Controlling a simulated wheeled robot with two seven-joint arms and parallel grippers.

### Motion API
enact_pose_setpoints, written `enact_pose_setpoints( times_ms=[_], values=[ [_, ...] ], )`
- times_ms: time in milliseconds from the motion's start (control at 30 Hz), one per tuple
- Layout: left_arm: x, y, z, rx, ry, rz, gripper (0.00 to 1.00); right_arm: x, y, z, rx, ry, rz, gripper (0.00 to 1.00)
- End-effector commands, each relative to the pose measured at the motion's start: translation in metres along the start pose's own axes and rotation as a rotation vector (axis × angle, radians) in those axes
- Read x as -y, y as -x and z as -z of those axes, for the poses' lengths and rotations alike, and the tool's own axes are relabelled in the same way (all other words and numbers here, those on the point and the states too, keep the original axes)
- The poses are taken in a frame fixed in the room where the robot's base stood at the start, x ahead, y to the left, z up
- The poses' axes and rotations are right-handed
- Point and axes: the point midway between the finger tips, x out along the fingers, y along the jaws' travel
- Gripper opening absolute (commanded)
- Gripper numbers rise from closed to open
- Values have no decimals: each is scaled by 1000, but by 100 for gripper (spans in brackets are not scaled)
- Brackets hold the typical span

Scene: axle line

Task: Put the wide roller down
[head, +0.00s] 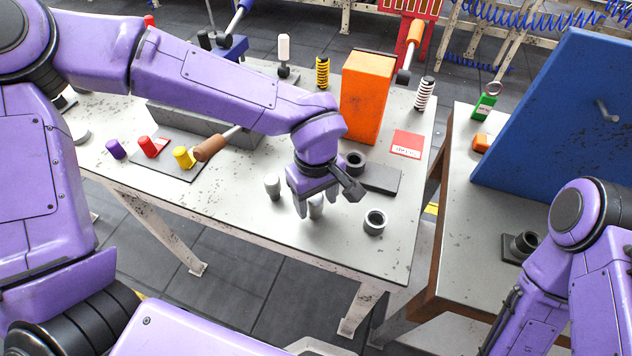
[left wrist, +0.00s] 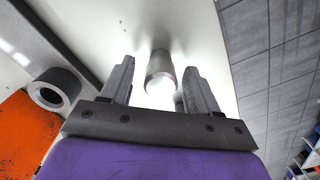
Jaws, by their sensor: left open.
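A grey metal roller (head: 316,207) stands on the light table, partly hidden by my left gripper (head: 314,203). In the left wrist view the roller (left wrist: 160,68) shows between the two fingers of my left gripper (left wrist: 158,75), with a gap on each side. The left gripper is open, pointing down around the roller. A second grey roller (head: 272,186) stands to its left on the table; I cannot tell surely which is wider. My right arm shows at the lower right, but its gripper is out of view.
A dark ring (head: 375,221) lies right of the gripper, another (head: 355,161) behind it by a grey plate (head: 381,179). An orange box (head: 366,97) stands further back. A wooden-handled tool (head: 214,145) lies left. The table's front edge is close.

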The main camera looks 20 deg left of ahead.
Motion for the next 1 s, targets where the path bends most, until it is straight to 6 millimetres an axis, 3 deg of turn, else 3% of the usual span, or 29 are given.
enact_pose_setpoints(
  times_ms=[200, 400, 567, 1000],
  values=[
    [-1, 59, 0, 0, 2, -6, 61, 0, 2, 1, 0, 0, 0, 43],
    [0, 97, 0, 0, 2, -3, 61, 0, 3, 1, 0, 0, 0, 43],
    [0, 106, 0, 1, 0, -2, 61, 0, 3, 1, 0, 0, 0, 43],
    [0, 106, 0, 1, 0, -1, 61, 0, 3, 1, 0, 0, 0, 43]
  ],
)
